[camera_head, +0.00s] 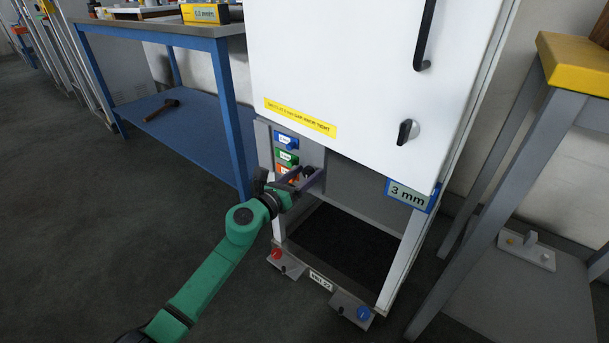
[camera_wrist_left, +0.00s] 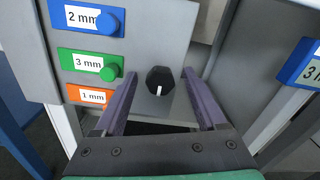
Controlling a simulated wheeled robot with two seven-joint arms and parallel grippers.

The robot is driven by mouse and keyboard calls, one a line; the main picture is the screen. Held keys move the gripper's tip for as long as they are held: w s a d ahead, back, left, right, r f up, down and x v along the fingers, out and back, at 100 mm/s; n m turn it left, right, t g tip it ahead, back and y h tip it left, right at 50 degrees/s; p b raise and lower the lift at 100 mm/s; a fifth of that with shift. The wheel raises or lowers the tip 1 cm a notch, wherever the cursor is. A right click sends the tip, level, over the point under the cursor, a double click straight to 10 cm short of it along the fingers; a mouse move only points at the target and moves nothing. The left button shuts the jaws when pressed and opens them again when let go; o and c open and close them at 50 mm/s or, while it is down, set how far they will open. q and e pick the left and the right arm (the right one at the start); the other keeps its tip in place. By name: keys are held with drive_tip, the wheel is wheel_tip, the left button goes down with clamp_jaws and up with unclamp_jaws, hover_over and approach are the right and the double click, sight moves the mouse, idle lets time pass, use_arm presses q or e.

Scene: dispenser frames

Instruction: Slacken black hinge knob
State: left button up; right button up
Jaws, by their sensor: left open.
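A black faceted knob (camera_wrist_left: 160,80) with a white mark is on the grey panel below the white door, right of the coloured tabs. In the head view the black knob (camera_head: 308,171) is small and partly hidden by my gripper. My left gripper (camera_head: 307,178) is open in front of the panel. In the left wrist view its two purple fingers (camera_wrist_left: 160,98) stand on either side of the knob, with gaps between them and the knob. I cannot tell how deep the fingertips reach around it. My right gripper is not in view.
Blue (camera_wrist_left: 85,17), green (camera_wrist_left: 90,65) and orange (camera_wrist_left: 88,95) labelled tabs sit close left of the knob. The white door (camera_head: 350,70) overhangs above, with a black latch (camera_head: 405,132). A blue 3 mm sign (camera_head: 410,195) is at right. A blue bench (camera_head: 185,130) stands left.

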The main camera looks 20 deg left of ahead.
use_arm(q)
drive_tip(key=shift+c, duration=0.2)
clamp_jaws()
